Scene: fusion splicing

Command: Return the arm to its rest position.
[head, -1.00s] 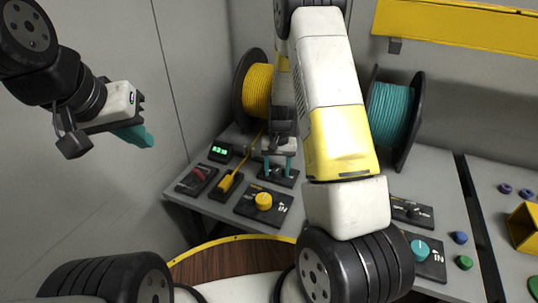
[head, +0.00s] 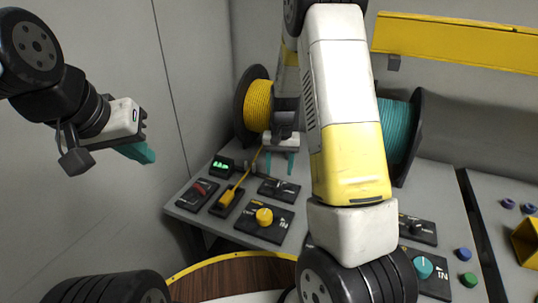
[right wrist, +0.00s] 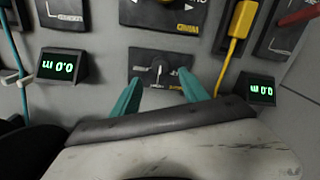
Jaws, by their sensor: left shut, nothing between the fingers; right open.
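My left gripper (head: 142,153) hangs in the air at the left of the head view, in front of the grey wall. Its teal fingers are shut and hold nothing. My right gripper (head: 280,167) is above the bench, in front of the yellow spool. Its two teal fingers stand apart and are empty. In the right wrist view the right gripper (right wrist: 162,76) points at a black panel with a small lever switch (right wrist: 158,72). The panel, also in the head view (head: 279,188), is apart from the fingers there. My right arm hides part of the bench.
A yellow shelf (head: 460,42) is at upper right.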

